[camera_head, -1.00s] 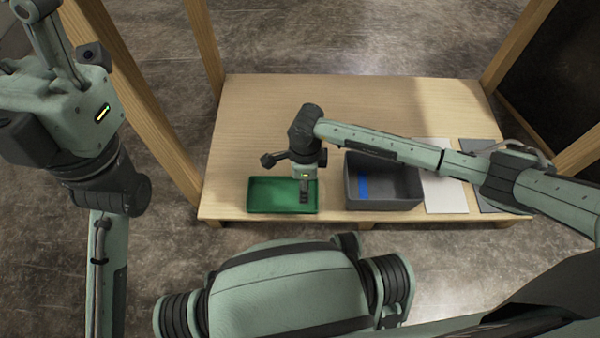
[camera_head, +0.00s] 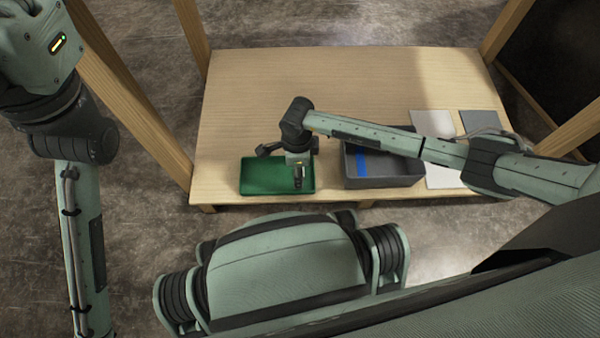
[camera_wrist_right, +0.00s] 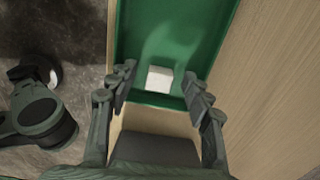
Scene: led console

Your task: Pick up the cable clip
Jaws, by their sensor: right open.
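A small white block (camera_wrist_right: 159,79), which I take to be the cable clip, lies in the green tray near one end in the right wrist view. My right gripper (camera_wrist_right: 159,75) is open, with its fingers apart on either side of the block in that view. The gap in height between fingertips and block is hard to judge. In the head view my right gripper (camera_head: 299,182) points down over the right part of the green tray (camera_head: 262,177), and the block cannot be made out there. My left arm stands at the left edge; its gripper is outside the picture.
A grey bin (camera_head: 384,177) with a blue strip stands right of the tray, partly under my right arm. A white panel (camera_head: 437,124) and a grey panel (camera_head: 480,122) lie farther right. The wooden table (camera_head: 330,75) is clear behind them. Wooden posts rise at its corners.

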